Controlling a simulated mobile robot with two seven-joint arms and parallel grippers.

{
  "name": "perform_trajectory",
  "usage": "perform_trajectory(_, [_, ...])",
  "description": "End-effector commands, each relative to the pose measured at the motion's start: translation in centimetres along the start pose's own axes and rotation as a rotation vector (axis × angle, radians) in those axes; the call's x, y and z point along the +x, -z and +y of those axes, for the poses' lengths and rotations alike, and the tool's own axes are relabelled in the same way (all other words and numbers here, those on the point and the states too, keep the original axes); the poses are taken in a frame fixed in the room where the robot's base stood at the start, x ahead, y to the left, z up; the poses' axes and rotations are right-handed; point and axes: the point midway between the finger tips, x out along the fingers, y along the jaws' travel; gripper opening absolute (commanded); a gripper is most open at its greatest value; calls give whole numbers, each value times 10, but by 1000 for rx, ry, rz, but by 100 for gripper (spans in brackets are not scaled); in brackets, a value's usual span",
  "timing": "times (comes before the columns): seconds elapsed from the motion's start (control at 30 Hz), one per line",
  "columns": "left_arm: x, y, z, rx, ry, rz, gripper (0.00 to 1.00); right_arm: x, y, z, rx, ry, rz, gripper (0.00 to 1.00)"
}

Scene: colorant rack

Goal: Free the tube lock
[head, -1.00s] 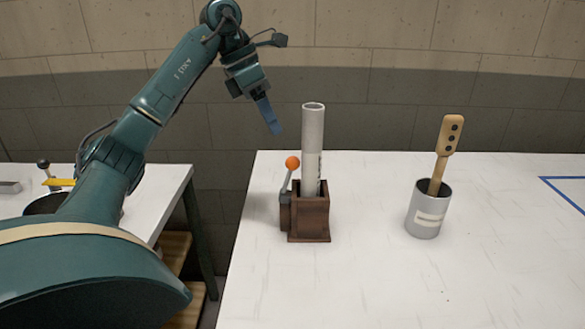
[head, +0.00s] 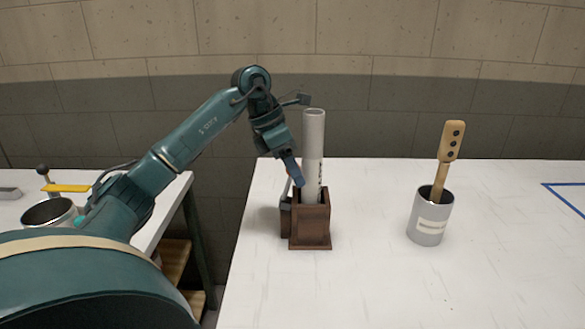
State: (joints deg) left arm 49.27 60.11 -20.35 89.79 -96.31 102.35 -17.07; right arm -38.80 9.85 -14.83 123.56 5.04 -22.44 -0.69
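A grey-white tube (head: 313,150) stands upright in a brown wooden holder (head: 311,224) on the white table. The lock lever (head: 285,196) is a thin grey rod on the holder's left side; its orange knob is almost wholly hidden behind my gripper. My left gripper (head: 297,182) points down at the lever's top, just left of the tube. Its blue fingers overlap in this view, so their gap does not show. I cannot tell whether they touch the lever. My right gripper is out of the view.
A grey can (head: 430,220) holding a wooden-handled tool (head: 448,155) stands to the right. Blue lines (head: 565,185) mark the table's far right. A second table (head: 165,200) at left carries a metal pot (head: 48,212). The table front is clear.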

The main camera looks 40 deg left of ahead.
Motion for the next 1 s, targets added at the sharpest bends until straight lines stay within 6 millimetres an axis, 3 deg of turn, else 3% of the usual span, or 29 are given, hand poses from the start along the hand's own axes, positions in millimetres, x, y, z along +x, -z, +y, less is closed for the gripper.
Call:
perform_trajectory(0.57, [0,0,0,0,0,1,1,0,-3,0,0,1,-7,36])
perform_trajectory(1.0, [1,0,0,0,8,-31,0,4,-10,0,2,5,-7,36])
